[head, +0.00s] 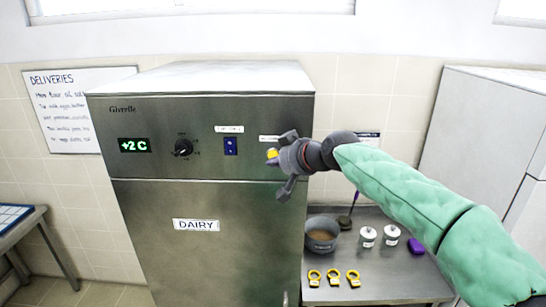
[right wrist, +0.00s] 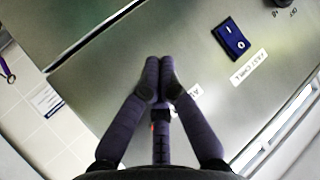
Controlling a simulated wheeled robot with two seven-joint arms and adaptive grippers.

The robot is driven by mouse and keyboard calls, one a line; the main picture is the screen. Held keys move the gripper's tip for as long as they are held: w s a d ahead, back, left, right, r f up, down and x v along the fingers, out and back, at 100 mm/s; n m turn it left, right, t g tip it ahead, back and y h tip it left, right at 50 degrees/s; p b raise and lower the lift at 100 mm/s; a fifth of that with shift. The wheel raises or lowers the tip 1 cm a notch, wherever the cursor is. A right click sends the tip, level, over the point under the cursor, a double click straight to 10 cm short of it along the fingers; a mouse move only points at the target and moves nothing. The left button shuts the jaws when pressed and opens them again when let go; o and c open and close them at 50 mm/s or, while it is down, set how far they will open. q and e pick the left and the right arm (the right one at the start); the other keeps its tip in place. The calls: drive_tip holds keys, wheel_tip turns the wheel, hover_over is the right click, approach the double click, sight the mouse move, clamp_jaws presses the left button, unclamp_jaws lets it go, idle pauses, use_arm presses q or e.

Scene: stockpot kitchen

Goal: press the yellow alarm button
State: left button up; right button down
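The yellow alarm button (head: 272,153) shows as a small yellow spot on the right part of the steel dairy cabinet's (head: 205,245) upper panel. My right gripper (head: 278,162) is in front of the panel beside the button and partly covers that area. In the right wrist view its two fingertips (right wrist: 160,68) meet, with nothing seen between them. The button cannot be made out in that view, and a white label (right wrist: 193,91) is partly hidden by a finger. Whether the fingertips touch the button I cannot tell. My left gripper is not in view.
The panel also bears a blue switch (head: 231,146), a black knob (head: 183,147) and a green temperature display (head: 134,145). Right of the cabinet, a steel table (head: 385,290) holds a grey pot (head: 321,236), white jars, yellow rings and a purple item (head: 416,246).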

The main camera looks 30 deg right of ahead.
drive_tip(key=shift+w+d, duration=0.1)
drive_tip(key=shift+w, duration=0.1)
drive_tip(key=shift+w+d, duration=0.15)
drive_tip(key=shift+w, duration=0.05)
drive_tip(key=shift+w+d, duration=0.2)
drive_tip(key=shift+w, duration=0.1)
idle(1.1)
drive_tip(key=shift+s+a, duration=0.1)
drive_tip(key=shift+s, duration=0.05)
idle(0.3)
drive_tip(key=shift+s+a+b, duration=0.35)
drive_tip(key=shift+s+b, duration=0.05)
drive_tip(key=shift+s, duration=0.2)
drive_tip(key=s+a, duration=0.1)
drive_tip(key=s, duration=0.1)
drive_tip(key=s+a, duration=0.1)
drive_tip(key=s, duration=0.1)
drive_tip(key=shift+s+a, duration=0.1)
drive_tip(key=shift+a, duration=0.2)
